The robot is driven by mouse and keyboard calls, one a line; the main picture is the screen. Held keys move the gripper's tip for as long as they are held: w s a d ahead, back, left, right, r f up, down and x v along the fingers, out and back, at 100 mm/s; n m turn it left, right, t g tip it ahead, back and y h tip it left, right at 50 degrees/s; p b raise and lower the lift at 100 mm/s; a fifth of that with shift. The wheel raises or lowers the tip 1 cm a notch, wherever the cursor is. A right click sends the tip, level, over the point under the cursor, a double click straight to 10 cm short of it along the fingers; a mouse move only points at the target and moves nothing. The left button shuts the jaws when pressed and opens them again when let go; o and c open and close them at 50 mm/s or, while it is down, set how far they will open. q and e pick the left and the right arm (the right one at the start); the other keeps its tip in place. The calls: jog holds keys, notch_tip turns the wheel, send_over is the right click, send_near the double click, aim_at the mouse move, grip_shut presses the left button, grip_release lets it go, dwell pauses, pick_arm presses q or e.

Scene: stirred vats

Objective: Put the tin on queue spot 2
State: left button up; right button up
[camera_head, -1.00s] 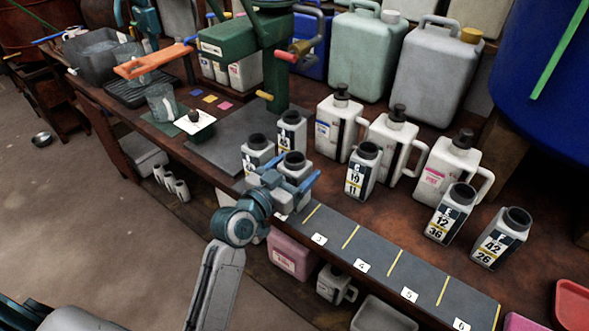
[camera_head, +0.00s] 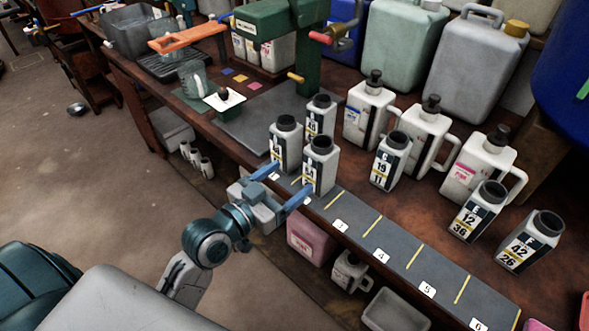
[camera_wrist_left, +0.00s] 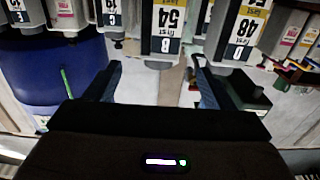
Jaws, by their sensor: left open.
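A white tin with a black cap and dark label (camera_head: 321,168) stands upright on the dark queue strip (camera_head: 398,262), in the space just left of spot 3. That space's number card is mostly hidden by a finger. Its label reads 54 in the left wrist view (camera_wrist_left: 167,32). My left gripper (camera_head: 283,181) is open and empty at the front edge of the strip, its fingers pointing towards the tin but apart from it. The fingers also show in the left wrist view (camera_wrist_left: 155,78). My right gripper is out of view.
Another tin (camera_head: 285,148) stands close on the left and a third (camera_head: 320,117) behind. Tins (camera_head: 390,163), (camera_head: 478,212), (camera_head: 530,243) and white jugs stand to the right. Spots 3 to 6 are bare. A green machine (camera_head: 280,30) stands at the back.

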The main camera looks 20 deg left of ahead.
pick_arm(q)
jog(key=shift+s, duration=0.2)
jog(key=s+a+f+n+g+y, duration=0.1)
jog(key=s+f+g+y, duration=0.15)
jog(key=f, duration=0.45)
jog(key=s+a+f+g+y, duration=0.15)
jog(key=f+g, duration=0.25)
jog(key=f, duration=0.4)
jog(key=s+a+f+n+g+y, duration=0.1)
jog(key=s+a+f+g, duration=0.1)
jog(key=s+f, duration=0.4)
jog(key=s+a+f+n+g+y, duration=0.1)
jog(key=s+a+f+g+y, duration=0.1)
jog(key=s+f+g, duration=0.3)
jog(key=s, duration=0.2)
jog(key=shift+s+a+f, duration=0.3)
jog(key=shift+s+f, duration=0.05)
